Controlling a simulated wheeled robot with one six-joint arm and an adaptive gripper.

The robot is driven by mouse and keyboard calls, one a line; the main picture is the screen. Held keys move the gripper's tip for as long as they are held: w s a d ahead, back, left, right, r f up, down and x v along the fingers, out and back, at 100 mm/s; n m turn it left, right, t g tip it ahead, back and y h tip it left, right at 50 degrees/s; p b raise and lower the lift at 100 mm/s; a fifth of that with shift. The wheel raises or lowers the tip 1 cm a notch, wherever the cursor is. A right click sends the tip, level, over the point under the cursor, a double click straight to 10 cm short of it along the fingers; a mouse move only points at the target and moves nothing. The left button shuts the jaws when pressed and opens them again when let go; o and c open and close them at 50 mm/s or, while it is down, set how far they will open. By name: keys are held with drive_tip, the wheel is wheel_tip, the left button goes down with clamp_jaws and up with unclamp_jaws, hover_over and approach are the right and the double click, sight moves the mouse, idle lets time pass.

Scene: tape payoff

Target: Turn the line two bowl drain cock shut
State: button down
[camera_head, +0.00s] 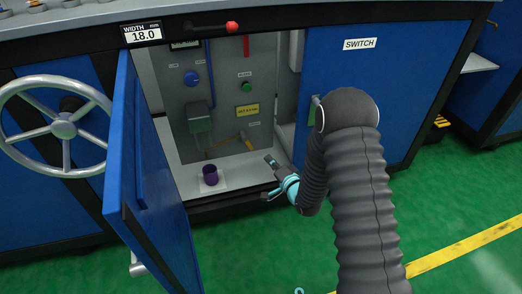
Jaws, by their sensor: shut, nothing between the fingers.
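Inside the open cabinet, a grey bowl-like unit (198,117) hangs on the back panel at the left. Thin yellowish piping runs below it toward a small yellow lever (242,137), which slants and may be the drain cock. Its label is too small to read, so I cannot tell which line it serves or whether it is open. My gripper (270,194) is shut and empty at the cabinet's front right edge. It is to the right of and below the yellow lever, apart from it. My dark arm covers part of the right side.
The blue door (150,172) stands open at the left, beside a handwheel (62,128). A purple cup (210,175) stands on the cabinet floor.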

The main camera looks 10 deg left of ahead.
sight(247, 140)
drive_tip(key=x, duration=0.9)
drive_tip(key=shift+w+a+b, duration=0.25)
drive_tip(key=shift+w+b, duration=0.1)
drive_tip(key=shift+f, duration=0.1)
